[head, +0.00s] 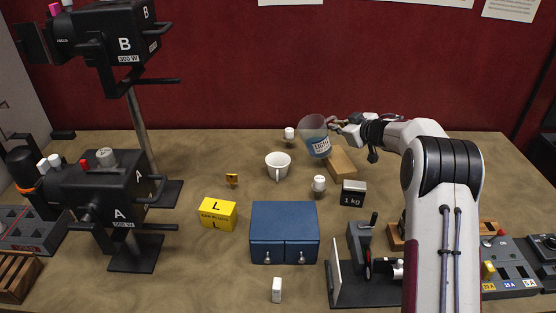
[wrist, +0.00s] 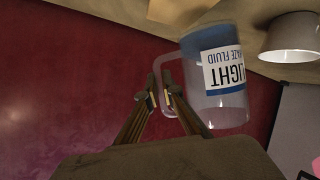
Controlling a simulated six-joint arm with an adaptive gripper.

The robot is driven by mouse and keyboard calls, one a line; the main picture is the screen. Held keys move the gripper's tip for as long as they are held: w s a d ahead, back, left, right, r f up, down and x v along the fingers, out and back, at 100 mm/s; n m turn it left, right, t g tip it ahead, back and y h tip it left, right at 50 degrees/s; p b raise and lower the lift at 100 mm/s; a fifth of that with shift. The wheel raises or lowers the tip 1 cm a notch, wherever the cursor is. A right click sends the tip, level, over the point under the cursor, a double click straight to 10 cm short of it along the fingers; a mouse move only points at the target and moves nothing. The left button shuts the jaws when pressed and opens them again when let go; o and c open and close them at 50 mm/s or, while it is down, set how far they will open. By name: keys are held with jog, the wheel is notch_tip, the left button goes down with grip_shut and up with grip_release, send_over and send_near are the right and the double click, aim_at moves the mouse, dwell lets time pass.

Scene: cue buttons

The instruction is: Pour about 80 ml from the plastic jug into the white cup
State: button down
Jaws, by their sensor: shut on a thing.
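The clear plastic jug (head: 316,137) is in the air at the back, right of the middle, with blue liquid in it and a white label. It tilts a little to the left. My gripper (head: 341,124) is shut on its handle at the right side. In the wrist view the jug (wrist: 222,95) shows with its label upside down, and my gripper (wrist: 160,97) closes on the handle. The white cup (head: 278,165) stands upright on the table, below and left of the jug, apart from it. I cannot see into the cup clearly. The cup also shows in the wrist view (wrist: 291,38).
A wooden block (head: 341,163) lies just below the jug. A blue drawer box (head: 284,225) and a yellow box (head: 217,213) are in front. Lamp A (head: 105,185) stands left.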

aim_at(321, 118)
jog(key=shift+s+a+r+n+h, duration=0.2)
jog(key=shift+a+r+n+h, duration=0.15)
jog(key=shift+a+r, duration=0.25)
jog(key=shift+s+a+n, duration=0.1)
jog(key=shift+a+n, duration=0.15)
jog(key=shift+a, duration=0.05)
jog(key=shift+s+a+f+n+t+h, duration=0.15)
jog(key=shift+a+n+t+h, duration=0.1)
jog(key=shift+a, duration=0.15)
jog(key=shift+s+a+f+n+t+h, duration=0.1)
jog(key=shift+s+a+n+t+h, duration=0.05)
jog(key=shift+a+n+h, duration=0.15)
jog(key=shift+s+a+r+n+t+h, duration=0.15)
jog(key=shift+a+r+n+h, duration=0.3)
jog(key=shift+n, duration=0.1)
jog(key=shift+s+a+r+n+t+h, duration=0.15)
jog(key=shift+a+r+n+h, duration=0.2)
jog(key=shift+a+r+n, duration=0.15)
jog(key=shift+s+a+r+n+t, duration=0.1)
jog(key=shift+a+r+n+t, duration=0.25)
jog(key=shift+r, duration=0.2)
jog(key=shift+s+r+n, duration=0.1)
jog(key=shift+r+n, duration=0.1)
jog(key=shift+n, duration=0.05)
jog(key=shift+s+a+n+t+h+b, duration=0.25)
jog(key=shift+a+n+h+b, duration=0.2)
jog(key=shift+a, duration=0.3)
jog(key=shift+s+a+r+n+h, duration=0.15)
jog(key=shift+a+r+n+h, duration=0.1)
jog(key=shift+a, duration=0.2)
